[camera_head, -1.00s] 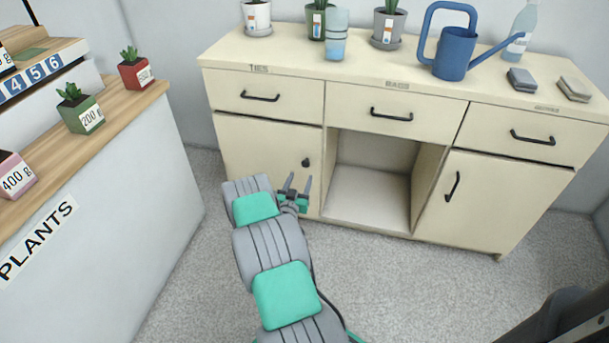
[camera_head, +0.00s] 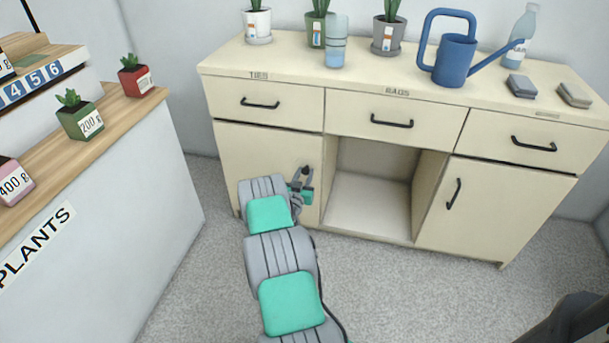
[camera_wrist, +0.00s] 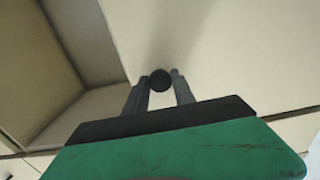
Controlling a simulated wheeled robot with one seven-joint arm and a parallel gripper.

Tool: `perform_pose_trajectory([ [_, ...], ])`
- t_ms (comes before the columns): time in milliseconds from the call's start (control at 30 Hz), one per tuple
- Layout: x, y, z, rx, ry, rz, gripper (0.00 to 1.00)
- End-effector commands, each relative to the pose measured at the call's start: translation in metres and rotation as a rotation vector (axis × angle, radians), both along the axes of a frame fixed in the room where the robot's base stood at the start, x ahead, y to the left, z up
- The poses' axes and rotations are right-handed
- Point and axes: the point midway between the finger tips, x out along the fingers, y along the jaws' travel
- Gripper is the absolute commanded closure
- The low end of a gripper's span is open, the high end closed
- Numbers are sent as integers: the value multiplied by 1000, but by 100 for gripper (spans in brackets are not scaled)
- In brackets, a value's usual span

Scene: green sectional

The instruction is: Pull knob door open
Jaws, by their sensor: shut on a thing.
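The knob door (camera_head: 258,158) is the lower left door of the cream cabinet and looks closed. Its small dark round knob (camera_wrist: 160,80) sits near the door's right edge, beside the open compartment. My gripper (camera_head: 304,171) is at the knob. In the wrist view my gripper (camera_wrist: 160,77) has its two grey fingers on either side of the knob, shut on it. In the head view the fingers partly hide the knob.
The open compartment (camera_head: 368,205) is right of the door. A drawer (camera_head: 262,100) with a black handle is above it. A plants counter (camera_head: 120,200) stands at the left. The grey floor (camera_head: 400,290) before the cabinet is clear.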

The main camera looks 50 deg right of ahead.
Motion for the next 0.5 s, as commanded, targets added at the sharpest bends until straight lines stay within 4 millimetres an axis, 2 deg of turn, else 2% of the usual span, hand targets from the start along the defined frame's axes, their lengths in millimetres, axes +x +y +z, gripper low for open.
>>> perform_pose_trajectory([
  [67,0,0,0,0,0,0,80],
  [300,0,0,0,0,0,0,100],
  [500,0,0,0,0,0,0,100],
])
